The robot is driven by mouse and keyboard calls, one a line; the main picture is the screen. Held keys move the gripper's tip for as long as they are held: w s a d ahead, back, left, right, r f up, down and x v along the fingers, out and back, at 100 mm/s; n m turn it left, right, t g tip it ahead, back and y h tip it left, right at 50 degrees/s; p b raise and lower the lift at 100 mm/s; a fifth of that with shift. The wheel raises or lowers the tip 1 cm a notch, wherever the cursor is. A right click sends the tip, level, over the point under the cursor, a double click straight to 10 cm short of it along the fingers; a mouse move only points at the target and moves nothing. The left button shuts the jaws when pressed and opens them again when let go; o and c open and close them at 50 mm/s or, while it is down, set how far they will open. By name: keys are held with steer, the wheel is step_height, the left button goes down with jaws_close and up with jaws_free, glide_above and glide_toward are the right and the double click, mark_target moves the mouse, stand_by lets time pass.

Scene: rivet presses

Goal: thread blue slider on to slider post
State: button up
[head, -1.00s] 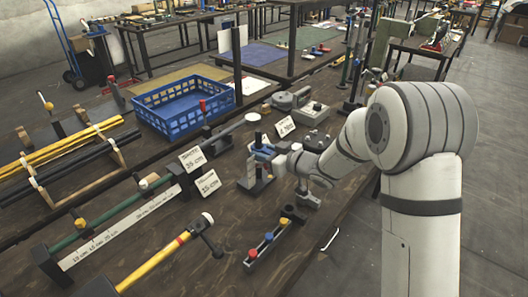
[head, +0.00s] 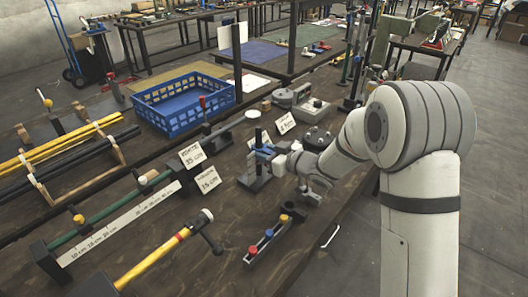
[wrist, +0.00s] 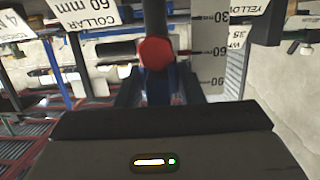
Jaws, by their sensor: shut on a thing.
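My gripper (head: 272,157) is low over the middle of the dark bench, beside a small dark stand (head: 252,181) with an upright post. It is shut on the blue slider (head: 264,149), which shows as a small blue patch at the fingertips. In the wrist view, the two dark fingers (wrist: 158,92) flank blue material, with a red knob (wrist: 155,52) in front of it. A dark upright post (wrist: 155,16) rises behind the knob. The fingers hide much of the slider, and I cannot tell whether it is around the post or only beside it.
A blue crate (head: 146,112) stands at the back left. Label cards (head: 208,179) stand left of the stand. Grey round fixtures (head: 317,138) sit behind my gripper.

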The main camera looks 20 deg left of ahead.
mark_target(264, 149)
steer(key=shift+r+p, duration=3.8)
steer(key=shift+r, duration=1.3)
steer(key=shift+f+b, duration=3.5)
steer(key=shift+f, duration=1.25)
